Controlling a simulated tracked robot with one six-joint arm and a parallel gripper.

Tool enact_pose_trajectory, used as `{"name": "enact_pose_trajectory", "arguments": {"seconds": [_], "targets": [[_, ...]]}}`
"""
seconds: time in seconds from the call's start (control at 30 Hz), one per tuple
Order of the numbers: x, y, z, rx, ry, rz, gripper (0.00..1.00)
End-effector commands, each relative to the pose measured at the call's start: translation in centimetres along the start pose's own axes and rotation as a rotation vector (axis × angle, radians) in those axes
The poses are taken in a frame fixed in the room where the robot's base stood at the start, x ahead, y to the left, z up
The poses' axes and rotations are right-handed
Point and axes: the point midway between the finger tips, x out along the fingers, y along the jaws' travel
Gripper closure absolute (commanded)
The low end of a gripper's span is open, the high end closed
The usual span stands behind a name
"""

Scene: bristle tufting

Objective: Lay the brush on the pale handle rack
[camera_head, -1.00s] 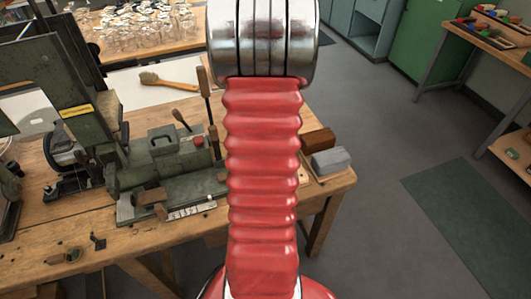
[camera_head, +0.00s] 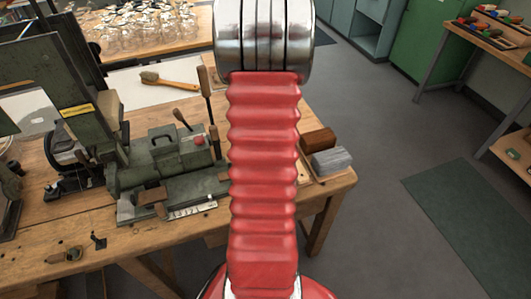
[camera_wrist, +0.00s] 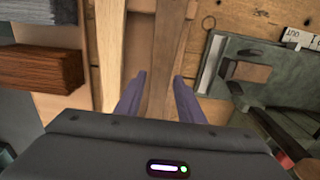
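In the head view a brush (camera_head: 168,82) with a light wooden handle and a brownish head lies on a white sheet on the bench. In the wrist view my gripper (camera_wrist: 160,76) points down at the bench with its two purple fingers apart and nothing seen held between them.
A green-grey machine (camera_head: 165,157) stands on the bench left of my arm, with thin upright handles behind it. A brown block (camera_head: 318,138) and a grey block (camera_head: 331,159) sit at the bench's right end. Glassware (camera_head: 140,25) crowds a table behind.

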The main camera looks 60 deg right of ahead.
Motion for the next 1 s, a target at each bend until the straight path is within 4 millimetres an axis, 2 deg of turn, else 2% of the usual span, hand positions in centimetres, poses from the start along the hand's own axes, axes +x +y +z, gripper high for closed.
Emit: {"name": "enact_pose_trajectory", "arguments": {"seconds": [0.13, 0.37, 0.53, 0.73, 1.0], "targets": [[0.0, 0.0, 0.0, 0.000, 0.000, 0.000, 0.55], [-0.1, 0.0, 0.0, 0.001, 0.000, 0.000, 0.55], [-0.8, 0.1, 0.0, 0.001, 0.001, 0.000, 0.55], [-3.3, 0.1, -0.1, 0.001, 0.003, 0.001, 0.55], [-8.1, 0.1, -0.1, 0.001, 0.004, 0.001, 0.55]]}}
